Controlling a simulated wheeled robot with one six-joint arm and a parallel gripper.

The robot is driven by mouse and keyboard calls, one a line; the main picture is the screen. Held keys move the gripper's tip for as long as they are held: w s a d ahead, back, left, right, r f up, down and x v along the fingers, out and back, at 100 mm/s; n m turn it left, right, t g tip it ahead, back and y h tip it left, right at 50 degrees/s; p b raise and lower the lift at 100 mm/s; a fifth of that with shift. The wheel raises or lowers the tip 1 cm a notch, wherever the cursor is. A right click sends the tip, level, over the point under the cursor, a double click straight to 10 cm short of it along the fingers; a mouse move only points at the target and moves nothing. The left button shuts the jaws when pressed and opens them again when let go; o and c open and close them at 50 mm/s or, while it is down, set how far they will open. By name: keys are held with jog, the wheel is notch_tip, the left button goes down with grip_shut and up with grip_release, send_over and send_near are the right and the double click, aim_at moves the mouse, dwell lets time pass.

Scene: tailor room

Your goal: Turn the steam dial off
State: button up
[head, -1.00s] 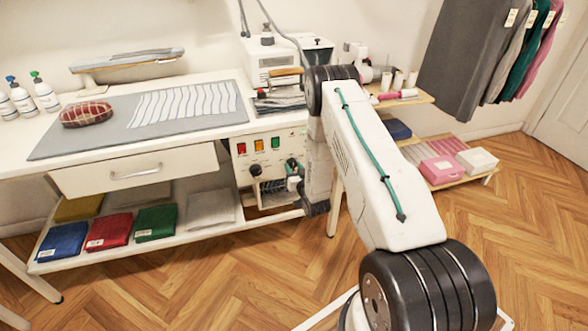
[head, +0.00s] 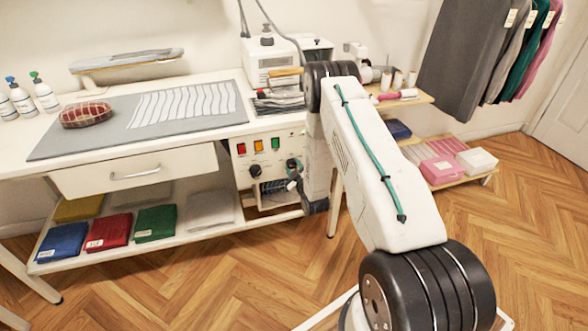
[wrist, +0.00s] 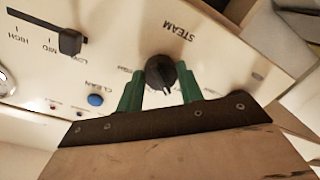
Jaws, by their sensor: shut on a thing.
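The steam dial (wrist: 160,72) is a round black knob on a pale control panel, under the word STEAM, which appears upside down in the wrist view. My gripper (wrist: 160,76) has its two green fingers on either side of the knob and is shut on it. A pointer edge on the knob faces down in that view. In the head view the panel (head: 270,155) is under the table's right end, and my gripper (head: 293,172) is at its right side, partly hiding the dial.
Beside the dial in the wrist view are a black slider (wrist: 70,42) marked LOW, MID and HIGH, and a blue CLEAN button (wrist: 95,100). Another black knob (head: 255,170) is on the panel's left. The table's lower shelf (head: 215,224) runs below.

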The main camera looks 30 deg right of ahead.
jog(key=shift+n, duration=0.9)
jog(key=o, duration=1)
jog(key=shift+v, duration=3.9)
